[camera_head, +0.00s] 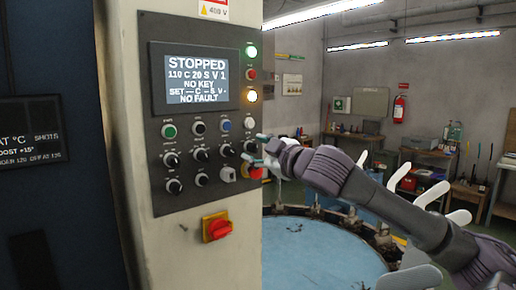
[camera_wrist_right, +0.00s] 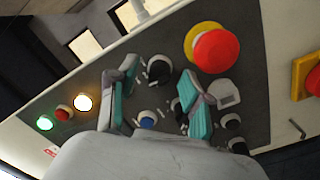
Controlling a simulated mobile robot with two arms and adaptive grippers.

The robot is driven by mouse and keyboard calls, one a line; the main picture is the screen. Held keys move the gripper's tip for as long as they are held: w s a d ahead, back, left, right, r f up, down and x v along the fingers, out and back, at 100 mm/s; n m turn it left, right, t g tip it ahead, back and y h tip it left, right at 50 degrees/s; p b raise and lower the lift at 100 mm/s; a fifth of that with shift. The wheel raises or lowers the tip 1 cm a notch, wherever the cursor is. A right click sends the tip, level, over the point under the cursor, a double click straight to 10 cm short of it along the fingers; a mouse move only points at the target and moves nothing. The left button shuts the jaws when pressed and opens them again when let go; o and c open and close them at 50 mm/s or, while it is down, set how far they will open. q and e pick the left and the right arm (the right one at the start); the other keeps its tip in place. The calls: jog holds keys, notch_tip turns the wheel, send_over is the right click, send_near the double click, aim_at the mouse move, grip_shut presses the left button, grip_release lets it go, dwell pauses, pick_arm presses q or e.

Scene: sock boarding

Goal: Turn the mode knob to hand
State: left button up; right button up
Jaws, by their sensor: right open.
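The control panel (camera_head: 240,190) stands at the left in the head view, with rows of knobs and buttons under a screen reading STOPPED and NO KEY. My right gripper (camera_head: 262,153) is at the panel's right edge, by the rightmost knob of the middle row (camera_head: 251,146). In the right wrist view, my right gripper (camera_wrist_right: 158,100) is open. A black knob (camera_wrist_right: 159,70) with a pale pointer shows between its teal fingers, toward their upper side. I cannot tell whether they touch it. The labels are too small to identify the mode knob. My left gripper is out of view.
A red emergency button (camera_wrist_right: 216,50) on a yellow base is close beside the right finger. A grey square switch (camera_wrist_right: 224,94) and a blue button (camera_wrist_right: 147,119) are also near. A red-yellow rotary switch (camera_head: 216,228) sits lower. A round blue table (camera_head: 310,255) is at right.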

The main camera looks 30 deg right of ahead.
grip_shut()
dwell(0.3)
jog(key=shift+r+n+p, duration=0.1)
jog(key=shift+n+p, duration=0.8)
jog(key=n+p, duration=0.2)
jog(key=n, duration=0.1)
jog(key=shift+n+p, duration=1.55)
jog(key=shift+n, duration=0.55)
jog(key=shift+f, duration=0.2)
